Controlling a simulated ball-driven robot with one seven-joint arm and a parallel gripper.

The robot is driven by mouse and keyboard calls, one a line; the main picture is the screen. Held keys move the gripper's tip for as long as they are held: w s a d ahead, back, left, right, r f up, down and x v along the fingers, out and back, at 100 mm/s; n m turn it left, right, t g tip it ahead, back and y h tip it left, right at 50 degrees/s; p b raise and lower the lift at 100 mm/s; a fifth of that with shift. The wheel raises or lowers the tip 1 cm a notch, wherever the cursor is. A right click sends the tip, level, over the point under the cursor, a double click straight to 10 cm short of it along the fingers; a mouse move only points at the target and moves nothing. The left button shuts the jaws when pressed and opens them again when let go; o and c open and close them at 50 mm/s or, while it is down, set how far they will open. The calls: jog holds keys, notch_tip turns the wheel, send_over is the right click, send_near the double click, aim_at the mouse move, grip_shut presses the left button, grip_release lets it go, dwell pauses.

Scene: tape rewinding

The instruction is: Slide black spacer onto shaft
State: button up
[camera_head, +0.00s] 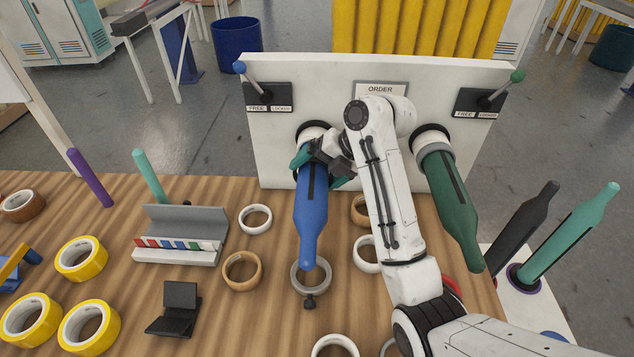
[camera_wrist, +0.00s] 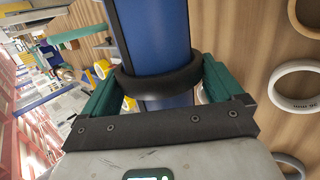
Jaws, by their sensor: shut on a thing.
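The blue shaft (camera_head: 311,215) sticks out from the white panel, its tapered end toward me. It also fills the middle of the wrist view (camera_wrist: 155,35). The black spacer (camera_wrist: 158,84) is a ring around the blue shaft in the wrist view. My gripper (camera_head: 319,168) is at the shaft near the panel, with green fingers on either side of it. In the wrist view my gripper (camera_wrist: 160,82) is shut on the spacer. In the head view the spacer cannot be told apart from the dark gripper parts.
A green shaft (camera_head: 449,195) stands out from the panel (camera_head: 300,62) at right. Levers with "FREE" and "LOCKED" labels (camera_head: 268,97) sit at its top corners. Tape rolls (camera_head: 243,270) and a grey rack (camera_head: 180,235) crowd the wooden table. Upright pegs (camera_head: 91,178) stand at left.

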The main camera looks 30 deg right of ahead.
jog(key=shift+w+d+b, duration=0.55)
jog(key=shift+w+d, duration=0.2)
jog(key=shift+w, duration=0.25)
jog(key=shift+w+d+b, duration=0.55)
jog(key=shift+w+d, duration=0.15)
jog(key=shift+w, duration=0.25)
jog(key=shift+w+d, duration=0.1)
jog(key=shift+w, duration=0.1)
jog(key=shift+f, duration=0.1)
jog(key=o, duration=0.7)
jog(key=v, duration=1)
jog(key=shift+s+d+r, duration=0.2)
jog(key=shift+r, duration=0.1)
jog(key=shift+c, duration=0.4)
